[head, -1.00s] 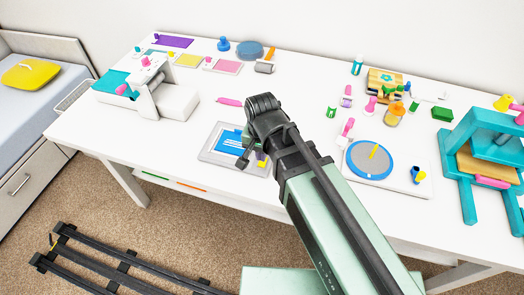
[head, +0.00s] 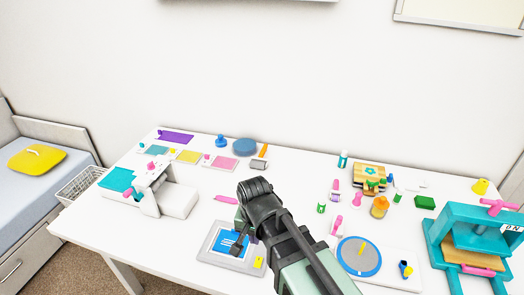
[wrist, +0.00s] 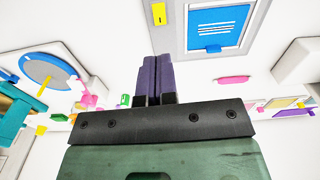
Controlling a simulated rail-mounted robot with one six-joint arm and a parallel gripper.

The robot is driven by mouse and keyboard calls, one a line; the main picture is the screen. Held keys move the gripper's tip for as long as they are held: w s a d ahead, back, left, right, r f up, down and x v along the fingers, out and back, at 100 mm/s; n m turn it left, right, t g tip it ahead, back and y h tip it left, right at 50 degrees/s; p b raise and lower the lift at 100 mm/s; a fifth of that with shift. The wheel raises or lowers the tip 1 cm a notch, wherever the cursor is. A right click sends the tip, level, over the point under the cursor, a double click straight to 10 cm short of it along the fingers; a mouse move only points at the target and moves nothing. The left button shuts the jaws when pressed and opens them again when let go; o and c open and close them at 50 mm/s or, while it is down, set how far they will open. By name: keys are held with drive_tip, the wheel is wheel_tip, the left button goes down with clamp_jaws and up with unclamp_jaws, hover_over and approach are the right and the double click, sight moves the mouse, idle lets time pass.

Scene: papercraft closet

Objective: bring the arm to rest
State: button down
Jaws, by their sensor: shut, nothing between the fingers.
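My gripper (wrist: 158,75) shows in the wrist view with its two dark purple fingers side by side, shut and empty. In the head view my gripper (head: 238,247) is over the table, beside a grey-framed tray with a blue sheet (head: 232,243); the arm's wrist partly hides it. In the wrist view the same blue sheet (wrist: 218,26) is at the top, to the right of the fingers. No object is held.
The white table (head: 295,188) bears a white die-cut machine (head: 172,197) at left, a round grey-blue disc board (head: 358,257) at right of the arm, and a teal press (head: 480,240) at far right. Several small tools stand along the back. The bed is at left.

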drive_tip(key=d+n, duration=0.2)
drive_tip(key=d, duration=1.8)
drive_tip(key=shift+d, duration=0.2)
